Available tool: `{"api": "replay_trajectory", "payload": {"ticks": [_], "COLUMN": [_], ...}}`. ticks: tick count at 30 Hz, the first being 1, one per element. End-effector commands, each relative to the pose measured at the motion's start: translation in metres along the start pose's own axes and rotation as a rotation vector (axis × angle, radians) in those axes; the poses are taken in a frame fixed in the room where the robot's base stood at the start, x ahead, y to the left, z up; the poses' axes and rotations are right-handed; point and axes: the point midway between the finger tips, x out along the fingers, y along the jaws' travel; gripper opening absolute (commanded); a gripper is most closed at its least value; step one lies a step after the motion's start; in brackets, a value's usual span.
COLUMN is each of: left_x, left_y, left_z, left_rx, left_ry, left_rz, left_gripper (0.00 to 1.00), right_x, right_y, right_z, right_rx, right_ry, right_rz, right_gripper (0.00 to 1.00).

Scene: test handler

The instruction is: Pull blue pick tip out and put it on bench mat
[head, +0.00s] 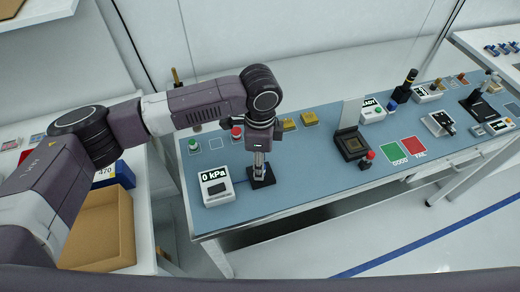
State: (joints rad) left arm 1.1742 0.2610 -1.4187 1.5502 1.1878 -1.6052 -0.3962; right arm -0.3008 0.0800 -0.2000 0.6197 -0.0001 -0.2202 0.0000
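My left gripper (259,165) points down over a small black stand (262,178) near the front edge of the bench. Its fingers look close together, but the view is too small to tell whether they are shut or hold anything. I cannot make out the blue pick tip; the gripper covers the top of the stand. The blue bench mat (310,165) covers the bench top, with a bare stretch right of the stand. My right gripper is not in view.
A white "0 kPa" meter (216,188) stands close left of the stand. Red (236,132) and green (193,146) buttons and yellow blocks (309,118) lie behind. A black open-lidded socket (352,145) stands to the right. A cardboard box (105,232) is at lower left.

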Motion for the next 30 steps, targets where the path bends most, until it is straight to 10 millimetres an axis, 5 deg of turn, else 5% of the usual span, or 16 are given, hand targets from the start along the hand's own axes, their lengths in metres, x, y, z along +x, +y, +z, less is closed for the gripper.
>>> {"api": "replay_trajectory", "payload": {"ticks": [6,17,27,30], "left_x": [0.024,0.031,0.030,0.030], "left_y": [0.000,0.000,0.000,0.000], "left_z": [0.000,0.000,0.000,0.000], "left_rx": [0.000,0.001,0.001,0.001], "left_ry": [-0.001,0.001,0.000,0.000], "left_rz": [0.000,-0.001,-0.001,-0.001], "left_gripper": [0.38,0.38,0.01,0.00], "right_x": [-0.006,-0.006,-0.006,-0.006], "right_y": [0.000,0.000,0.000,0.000], "right_z": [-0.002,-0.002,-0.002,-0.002], "right_rx": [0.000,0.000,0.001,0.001], "right_ry": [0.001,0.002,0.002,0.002], "right_rz": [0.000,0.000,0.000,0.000], "right_gripper": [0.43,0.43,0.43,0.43]}}
